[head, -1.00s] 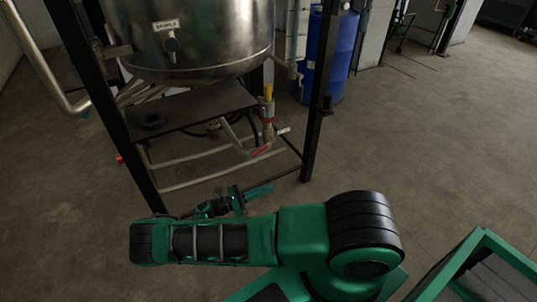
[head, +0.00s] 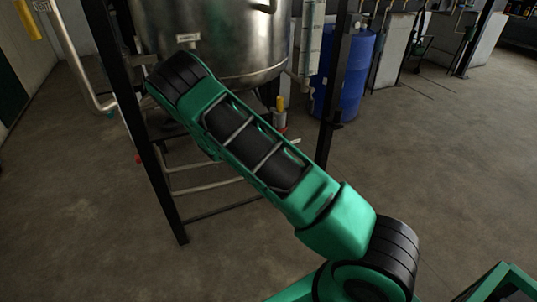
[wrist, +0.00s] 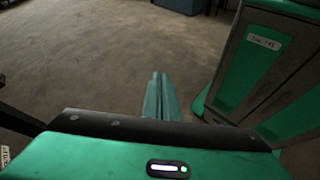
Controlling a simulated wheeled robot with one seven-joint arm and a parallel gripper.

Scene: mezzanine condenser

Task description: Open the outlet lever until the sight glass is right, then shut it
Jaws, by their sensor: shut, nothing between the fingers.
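The steel vessel (head: 225,45) stands in a black frame in the head view, with a labelled sample point (head: 188,38) on its front. A yellow-topped valve fitting (head: 280,103) shows below the vessel, just past my arm.
Black frame posts (head: 335,95) stand close around the vessel, with low pipes between them. A blue drum (head: 353,75) stands behind the right post. The concrete floor (head: 440,150) to the right is clear.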

